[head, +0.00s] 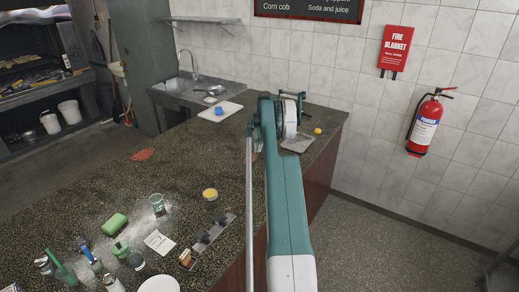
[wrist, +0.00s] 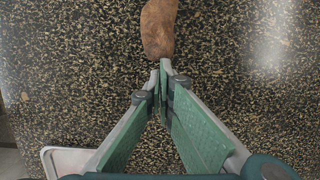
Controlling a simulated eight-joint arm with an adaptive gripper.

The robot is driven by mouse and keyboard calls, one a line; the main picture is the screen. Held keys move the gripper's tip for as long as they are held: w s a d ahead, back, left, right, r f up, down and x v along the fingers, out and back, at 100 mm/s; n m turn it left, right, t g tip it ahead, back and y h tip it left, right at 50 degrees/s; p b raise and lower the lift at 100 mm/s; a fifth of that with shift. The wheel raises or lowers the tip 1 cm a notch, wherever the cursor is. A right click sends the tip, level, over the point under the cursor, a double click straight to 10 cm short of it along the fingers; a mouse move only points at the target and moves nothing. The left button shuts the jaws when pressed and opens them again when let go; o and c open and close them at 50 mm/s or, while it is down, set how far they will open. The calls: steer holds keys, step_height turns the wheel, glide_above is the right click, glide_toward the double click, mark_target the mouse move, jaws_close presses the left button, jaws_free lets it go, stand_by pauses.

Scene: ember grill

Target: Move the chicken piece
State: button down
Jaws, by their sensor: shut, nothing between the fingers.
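A brown, elongated piece (wrist: 158,28), which looks like the chicken piece, lies on the dark speckled counter at the top of the wrist view. Its upper end is cut off by the frame edge. My gripper (wrist: 161,84) is shut and empty, with its fingertips just below the near end of the piece. I cannot tell whether they touch it. In the head view my arm hides the fingers, and only a small brownish patch shows beside the arm, too small to identify.
A tray corner (wrist: 62,160) shows at lower left in the wrist view. In the head view, a white tray (head: 233,107) with a blue item stands left of my arm, and a grey tray (head: 297,143) lies right of it. Bottles and a green sponge (head: 114,225) crowd the near left counter.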

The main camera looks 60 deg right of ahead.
steer(key=a+b, duration=0.5)
steer(key=a, duration=1.4)
steer(key=shift+a, duration=0.3)
steer(key=shift+d, duration=0.2)
steer(key=shift+d, duration=0.5)
steer(key=d, duration=0.3)
steer(key=shift+b, duration=0.4)
steer(key=v, duration=0.8)
steer(key=shift+a+r, duration=0.1)
steer(key=shift+r, duration=0.05)
steer(key=shift+v, duration=0.8)
steer(key=shift+r, duration=0.1)
